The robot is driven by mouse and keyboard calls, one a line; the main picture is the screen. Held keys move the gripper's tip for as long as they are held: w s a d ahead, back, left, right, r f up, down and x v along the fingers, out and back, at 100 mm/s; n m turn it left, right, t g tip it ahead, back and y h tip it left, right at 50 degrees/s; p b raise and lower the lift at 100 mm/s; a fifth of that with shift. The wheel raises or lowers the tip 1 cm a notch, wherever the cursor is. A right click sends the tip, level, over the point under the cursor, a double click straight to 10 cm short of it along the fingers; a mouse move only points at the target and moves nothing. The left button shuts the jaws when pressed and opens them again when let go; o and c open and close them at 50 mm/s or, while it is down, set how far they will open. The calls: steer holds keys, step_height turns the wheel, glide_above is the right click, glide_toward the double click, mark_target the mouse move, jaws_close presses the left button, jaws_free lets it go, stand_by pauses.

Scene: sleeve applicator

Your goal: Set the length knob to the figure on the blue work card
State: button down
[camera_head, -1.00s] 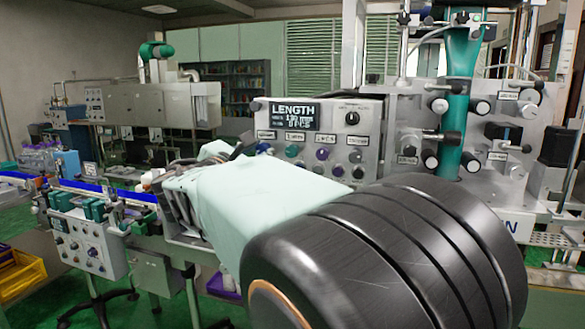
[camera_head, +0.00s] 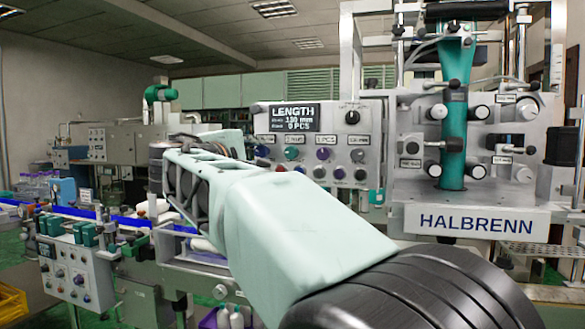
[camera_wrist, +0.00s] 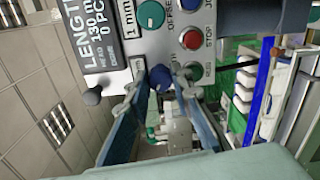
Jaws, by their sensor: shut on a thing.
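A grey control panel (camera_head: 338,115) carries a dark display (camera_head: 290,117) headed LENGTH, which seems to read 130 mm and 0 PCS. In the wrist view the display (camera_wrist: 92,38) stands turned on its side. My gripper (camera_wrist: 160,84) has its two fingers on either side of a blue knob (camera_wrist: 160,76) and is shut on it. This knob (camera_head: 262,151) is leftmost in the panel's upper row in the head view. I cannot make out a blue work card.
A red STOP button (camera_wrist: 191,39) and a dark knob (camera_wrist: 92,95) are close to my fingers. A black selector (camera_head: 352,117) is at the panel's upper right. The HALBRENN machine (camera_head: 475,222) stands to the right, and a conveyor (camera_head: 125,222) runs at left.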

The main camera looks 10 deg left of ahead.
steer(key=m+b, duration=0.4)
steer(key=m, duration=0.2)
steer(key=shift+f+b, duration=0.2)
steer(key=shift+b, duration=0.2)
steer(key=m+b, duration=0.2)
steer(key=m, duration=0.3)
steer(key=shift+r+b, duration=0.1)
steer(key=shift+b, duration=0.2)
steer(key=shift+m, duration=0.5)
steer(key=c, duration=1.7)
jaws_free()
steer(key=s, duration=0.8)
steer(key=s+a, duration=0.1)
steer(key=s, duration=0.3)
